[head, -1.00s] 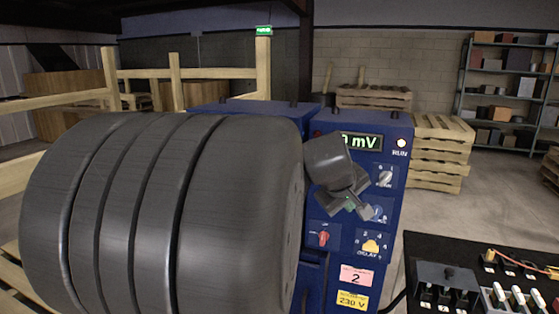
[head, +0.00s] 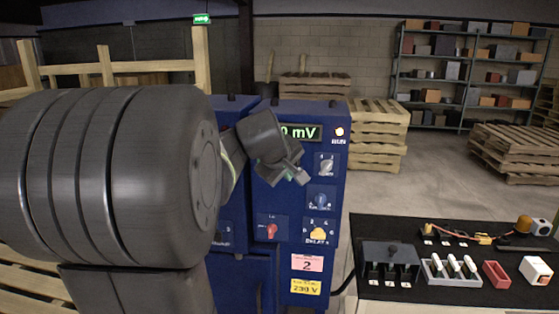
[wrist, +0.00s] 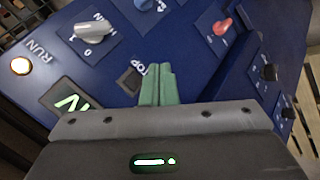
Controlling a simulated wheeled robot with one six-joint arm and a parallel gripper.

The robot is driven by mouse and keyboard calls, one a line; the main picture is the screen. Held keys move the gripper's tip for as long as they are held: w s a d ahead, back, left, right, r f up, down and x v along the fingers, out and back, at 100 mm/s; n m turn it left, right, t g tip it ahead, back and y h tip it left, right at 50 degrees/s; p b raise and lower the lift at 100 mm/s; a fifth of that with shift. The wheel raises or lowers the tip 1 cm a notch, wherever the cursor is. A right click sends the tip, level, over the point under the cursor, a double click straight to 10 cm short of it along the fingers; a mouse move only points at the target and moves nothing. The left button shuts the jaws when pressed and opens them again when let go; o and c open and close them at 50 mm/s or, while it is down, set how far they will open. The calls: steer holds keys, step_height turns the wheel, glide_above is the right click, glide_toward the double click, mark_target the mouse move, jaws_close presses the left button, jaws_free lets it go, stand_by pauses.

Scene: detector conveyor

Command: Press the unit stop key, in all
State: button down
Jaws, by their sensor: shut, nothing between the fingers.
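The blue unit (head: 330,255) stands ahead, with a green millivolt display (head: 300,132) and a lit RUN lamp (head: 340,131). The small dark stop key (wrist: 130,80) shows in the wrist view, beside its partly covered STOP label. In the head view the key is hidden behind my gripper. My gripper (head: 303,177) is in front of the panel, below the display. Its green fingers (wrist: 157,84) are shut and empty, and their tips appear just right of the key in the wrist view. I cannot tell whether they touch the panel.
A white 0/1 knob (head: 327,166), a blue knob (head: 321,199), a red switch (head: 271,230) and a yellow delay knob (head: 318,234) are close by on the panel. A black bench (head: 420,292) with small parts stands at the right. Open floor lies behind it.

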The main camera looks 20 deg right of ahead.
steer(key=shift+w+d+p, duration=0.25)
steer(key=shift+w+d, duration=0.25)
steer(key=shift+w, duration=0.3)
steer(key=shift+w+d+p, duration=0.25)
steer(key=shift+w+d, duration=0.2)
steer(key=shift+w, duration=0.3)
steer(key=shift+w+d+p, duration=0.25)
steer(key=shift+w+d, duration=0.25)
steer(key=shift+w, duration=0.3)
steer(key=shift+w, duration=0.15)
steer(key=shift+w+d, duration=0.2)
steer(key=shift+w, duration=0.05)
steer(key=shift+w+d+p, duration=0.25)
steer(key=shift+w+p, duration=0.1)
steer(key=shift+w, duration=0.05)
stand_by(0.9)
stand_by(0.4)
steer(key=shift+s+a+b, duration=0.4)
steer(key=shift+s+a, duration=0.1)
steer(key=shift+s, duration=0.3)
